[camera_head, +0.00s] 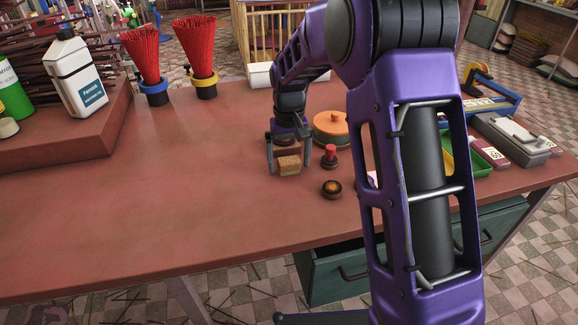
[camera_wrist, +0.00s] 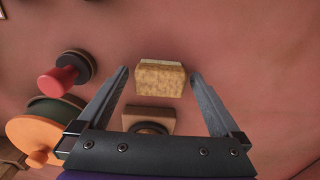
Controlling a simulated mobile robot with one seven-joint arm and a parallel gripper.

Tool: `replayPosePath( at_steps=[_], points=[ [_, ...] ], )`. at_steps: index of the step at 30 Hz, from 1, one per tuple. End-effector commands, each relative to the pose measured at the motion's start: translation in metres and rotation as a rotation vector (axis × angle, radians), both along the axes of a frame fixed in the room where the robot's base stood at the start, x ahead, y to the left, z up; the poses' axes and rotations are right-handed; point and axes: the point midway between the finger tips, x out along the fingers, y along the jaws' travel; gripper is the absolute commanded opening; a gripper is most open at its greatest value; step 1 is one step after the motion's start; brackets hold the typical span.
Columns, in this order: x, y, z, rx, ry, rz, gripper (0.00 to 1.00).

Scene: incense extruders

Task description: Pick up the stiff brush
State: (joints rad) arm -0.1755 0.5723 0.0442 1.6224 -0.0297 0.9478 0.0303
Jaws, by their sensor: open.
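A small tan block with a rough, bristly-looking face and a paler edge, which looks like the stiff brush (camera_wrist: 160,79), lies on the red-brown table. It also shows in the head view (camera_head: 289,165) at the gripper's front. My gripper (camera_wrist: 160,84) is open, pointing down, with one finger on each side of the block. Gaps show between the block and both fingers, so it is not gripped. My gripper also shows in the head view (camera_head: 288,168). Behind the block, a brown piece (camera_wrist: 148,118) with a dark ring is partly hidden by the gripper body.
A red-knobbed piece (camera_head: 330,155) and an orange-lidded round pot (camera_head: 331,127) stand close right of my gripper. A small dark round piece (camera_head: 332,189) lies in front. A green tray (camera_head: 486,154) is further right.

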Motion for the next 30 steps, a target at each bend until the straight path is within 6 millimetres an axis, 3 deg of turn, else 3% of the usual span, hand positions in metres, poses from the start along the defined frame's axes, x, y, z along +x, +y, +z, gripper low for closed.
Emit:
replayPosePath(
  at_steps=[2,15,23,30],
  points=[
    [0.000,0.000,0.000,0.000,0.000,0.000,0.96],
    [0.000,0.000,0.001,0.000,0.000,0.000,0.17],
    [0.000,0.000,0.004,0.000,-0.001,0.000,0.15],
    [0.001,0.000,0.043,0.001,-0.005,0.000,0.15]
  ],
)
